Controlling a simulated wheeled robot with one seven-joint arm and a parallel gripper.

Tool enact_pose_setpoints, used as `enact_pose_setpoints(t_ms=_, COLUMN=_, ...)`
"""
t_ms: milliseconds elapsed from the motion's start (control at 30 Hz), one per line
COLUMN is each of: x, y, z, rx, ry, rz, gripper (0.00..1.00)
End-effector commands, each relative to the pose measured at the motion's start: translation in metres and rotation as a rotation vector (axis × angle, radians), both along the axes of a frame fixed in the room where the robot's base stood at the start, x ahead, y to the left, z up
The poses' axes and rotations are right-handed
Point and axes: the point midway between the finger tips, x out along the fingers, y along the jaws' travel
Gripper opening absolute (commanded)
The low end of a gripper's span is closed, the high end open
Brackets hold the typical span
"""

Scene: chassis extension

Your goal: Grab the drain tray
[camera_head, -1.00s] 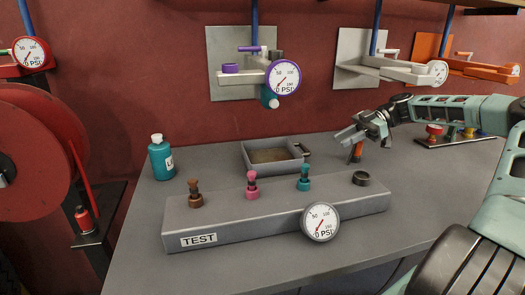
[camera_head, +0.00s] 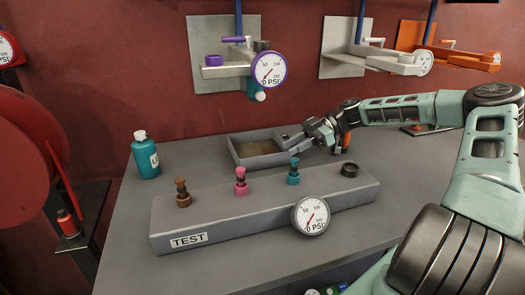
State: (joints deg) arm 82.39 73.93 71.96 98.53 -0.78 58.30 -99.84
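The drain tray (camera_head: 241,161) is a shallow grey rectangular box with a brownish bottom. It sits on the workbench behind the test block, near the back wall. My gripper (camera_head: 287,142) is at the tray's right end, low, with its fingers pointing left. It covers the handle at that end, which is hidden now. I cannot tell whether the fingers touch the tray or whether they are open or shut.
The grey test block (camera_head: 205,222) with several coloured plugs and a gauge (camera_head: 311,216) lies in front of the tray. A teal bottle (camera_head: 146,158) stands at the left. A purple fixture with a gauge (camera_head: 268,70) hangs above the tray. The bench front-left (camera_head: 135,240) is clear.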

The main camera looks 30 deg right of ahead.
Motion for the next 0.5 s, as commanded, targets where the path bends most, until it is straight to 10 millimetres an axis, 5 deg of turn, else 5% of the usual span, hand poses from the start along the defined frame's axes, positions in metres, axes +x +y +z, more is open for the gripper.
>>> enact_pose_setpoints(t_ms=500, x=0.017, y=0.046, z=-0.017, rx=0.000, ry=0.000, rz=0.000, gripper=0.29)
